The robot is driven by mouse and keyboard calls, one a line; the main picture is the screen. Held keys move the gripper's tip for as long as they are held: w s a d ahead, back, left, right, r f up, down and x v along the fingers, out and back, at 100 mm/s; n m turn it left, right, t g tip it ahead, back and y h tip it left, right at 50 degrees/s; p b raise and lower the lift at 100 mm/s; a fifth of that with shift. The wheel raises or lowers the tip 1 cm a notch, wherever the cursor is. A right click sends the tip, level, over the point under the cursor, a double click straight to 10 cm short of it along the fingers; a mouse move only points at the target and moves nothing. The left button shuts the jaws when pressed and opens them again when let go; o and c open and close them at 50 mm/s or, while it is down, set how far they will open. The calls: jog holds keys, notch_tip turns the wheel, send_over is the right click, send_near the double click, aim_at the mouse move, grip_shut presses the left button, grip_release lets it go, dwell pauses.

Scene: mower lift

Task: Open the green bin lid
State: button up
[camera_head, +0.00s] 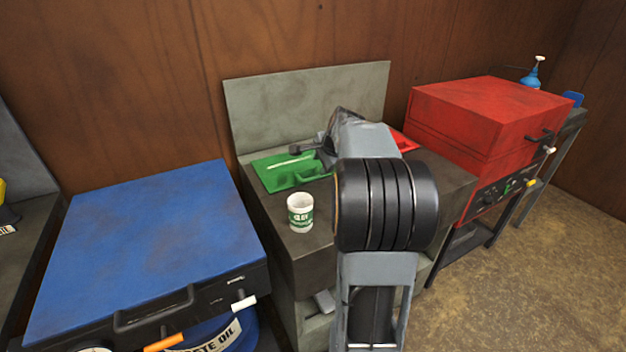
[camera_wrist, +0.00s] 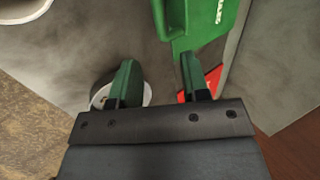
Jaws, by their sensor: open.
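The green bin (camera_head: 284,173) sits on the grey bench, left of my arm in the head view. Its right end is partly hidden by my arm and gripper. In the wrist view a green part with white lettering (camera_wrist: 210,22) shows at the top, just beyond my fingers. I cannot tell how far its lid is raised. My gripper (camera_wrist: 158,78) is open and nothing shows between its two green fingers. In the head view my gripper (camera_head: 314,147) is above the bin's right back corner, mostly hidden by my wrist.
A white can with a green label (camera_head: 300,214) stands in front of the bin. A red bin (camera_head: 404,142) shows behind my arm. A round white rim (camera_wrist: 102,96) lies behind one finger. A blue lidded unit (camera_head: 150,245) stands left, a red cabinet (camera_head: 480,115) right.

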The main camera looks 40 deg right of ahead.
aim_at(312, 178)
jog(key=x, duration=0.9)
jog(key=shift+w+a+f+b, duration=0.15)
jog(key=shift+f+b, duration=0.1)
jog(key=shift+b, duration=0.15)
grip_shut()
